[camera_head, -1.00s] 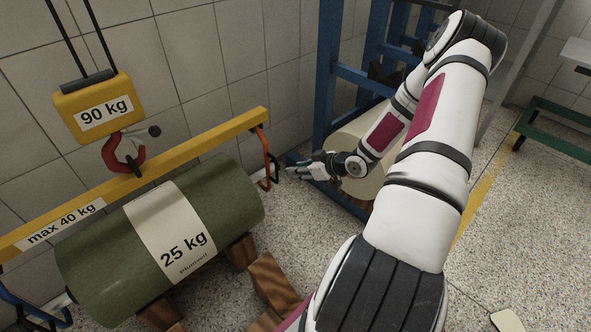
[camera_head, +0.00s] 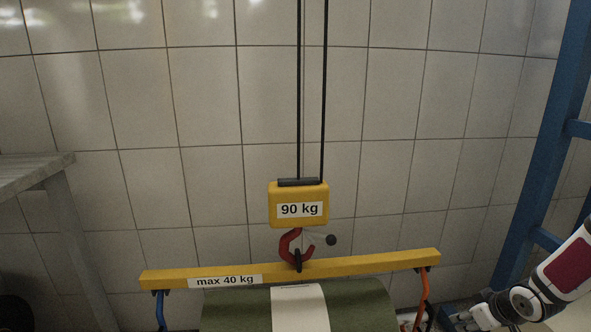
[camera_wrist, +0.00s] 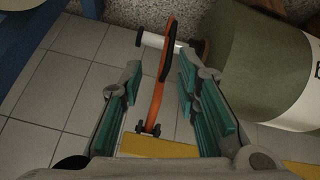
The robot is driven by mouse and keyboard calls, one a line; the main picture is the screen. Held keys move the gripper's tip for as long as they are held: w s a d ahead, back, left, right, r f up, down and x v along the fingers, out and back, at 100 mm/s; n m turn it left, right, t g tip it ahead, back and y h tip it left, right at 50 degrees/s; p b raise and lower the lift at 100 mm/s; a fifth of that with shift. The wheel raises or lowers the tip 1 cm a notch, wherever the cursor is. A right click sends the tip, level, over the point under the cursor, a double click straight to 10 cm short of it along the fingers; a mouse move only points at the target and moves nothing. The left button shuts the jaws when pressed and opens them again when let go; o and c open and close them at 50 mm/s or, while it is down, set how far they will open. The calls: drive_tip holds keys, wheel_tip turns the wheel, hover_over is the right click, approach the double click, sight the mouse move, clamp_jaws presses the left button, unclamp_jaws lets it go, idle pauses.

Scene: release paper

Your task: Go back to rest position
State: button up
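My gripper (camera_wrist: 157,100) is open in the wrist view, its two green-padded fingers apart. An orange hook (camera_wrist: 156,105) shows between and beyond the fingers; I cannot tell how near it is, and nothing is clamped. In the head view my gripper (camera_head: 468,321) is at the lower right edge, partly cut off, to the right of the orange hook (camera_head: 423,300). The green roll (camera_head: 362,306) with a pale band hangs low in the head view, its lower part out of frame. It also shows at the right of the wrist view (camera_wrist: 260,65).
A yellow beam (camera_head: 350,264) marked "max 40 kg" hangs from a red hook (camera_head: 290,245) under a yellow "90 kg" block (camera_head: 285,195). A blue hook (camera_head: 160,312) is at its left end. A blue rack (camera_head: 545,150) stands right; a grey table (camera_head: 35,172) stands left.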

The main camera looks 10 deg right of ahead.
drive_tip(key=s+a+r+m+g+h, duration=0.1)
drive_tip(key=s+a+r, duration=0.25)
drive_tip(key=r, duration=0.35)
drive_tip(key=s+a+r+m+g+h, duration=0.1)
drive_tip(key=s+a+r+g, duration=0.15)
drive_tip(key=a+r, duration=0.4)
drive_tip(key=s+a+r+g+h, duration=0.15)
drive_tip(key=s+r, duration=0.25)
drive_tip(key=r, duration=0.5)
drive_tip(key=s+a+r+m+g+y, duration=0.1)
drive_tip(key=s+a+r+y, duration=0.15)
drive_tip(key=s+a, duration=0.75)
drive_tip(key=s+a+r+y, duration=0.1)
drive_tip(key=s+a+r, duration=0.2)
drive_tip(key=s+a, duration=0.75)
wheel_tip(320, 180, up, 38)
drive_tip(key=s+d+t+p, duration=0.1)
drive_tip(key=t+p, duration=0.2)
drive_tip(key=p, duration=3.3)
drive_tip(key=shift+s+d+t, duration=0.25)
drive_tip(key=shift+d+t, duration=0.1)
drive_tip(key=shift+t, duration=0.05)
